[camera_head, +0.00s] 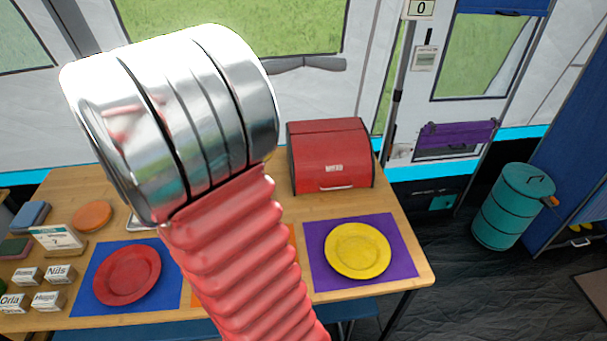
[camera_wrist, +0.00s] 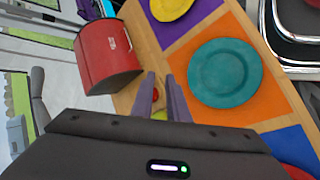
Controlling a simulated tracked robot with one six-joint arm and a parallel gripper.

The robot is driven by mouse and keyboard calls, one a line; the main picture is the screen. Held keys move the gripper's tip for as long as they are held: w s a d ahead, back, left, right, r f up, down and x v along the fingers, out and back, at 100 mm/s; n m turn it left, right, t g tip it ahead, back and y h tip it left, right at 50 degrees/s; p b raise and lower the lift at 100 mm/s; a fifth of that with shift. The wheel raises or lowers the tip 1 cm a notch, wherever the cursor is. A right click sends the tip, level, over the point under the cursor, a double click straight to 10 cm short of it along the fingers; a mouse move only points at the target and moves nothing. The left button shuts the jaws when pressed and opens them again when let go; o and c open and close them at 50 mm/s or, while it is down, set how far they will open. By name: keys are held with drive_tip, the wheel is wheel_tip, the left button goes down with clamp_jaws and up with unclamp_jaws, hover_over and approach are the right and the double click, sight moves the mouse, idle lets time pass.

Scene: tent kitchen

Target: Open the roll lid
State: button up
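The red bread box (camera_head: 325,150) with a curved roll lid stands at the back right of the wooden table. Its lid looks shut, with a pale label on the front and a light handle (camera_head: 337,188) along the lower edge. The box also shows at the upper left of the wrist view (camera_wrist: 105,55). My gripper (camera_wrist: 160,77) is open and empty, its two fingers apart above the table. The box lies to the left of the fingertips, not touching them. In the head view my arm hides the gripper and the middle of the table.
In front of the box a yellow plate (camera_head: 358,250) lies on a purple mat (camera_head: 402,232). A teal plate (camera_wrist: 225,73) lies on an orange mat (camera_wrist: 272,100), right of my fingers. A red plate (camera_head: 127,274), name cards and a calendar stand at the left. A teal bin (camera_head: 513,207) stands beyond.

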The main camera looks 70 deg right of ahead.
drive_tip(key=s+d+f+g+h, duration=0.1)
drive_tip(key=s+d+f+g, duration=0.1)
drive_tip(key=d+f, duration=0.35)
drive_tip(key=s+d+f+g+h, duration=0.1)
drive_tip(key=s+d+f+g, duration=0.15)
drive_tip(key=d, duration=0.65)
drive_tip(key=n+g+h, duration=0.1)
drive_tip(key=n+h, duration=0.1)
approach(332, 189)
drive_tip(key=shift+f+v, duration=0.2)
drive_tip(key=shift+v, duration=0.9)
drive_tip(key=x, duration=1.3)
drive_tip(key=shift+s+d+r, duration=0.1)
drive_tip(key=shift+s+d, duration=0.15)
drive_tip(key=shift+c, duration=0.4)
clamp_jaws()
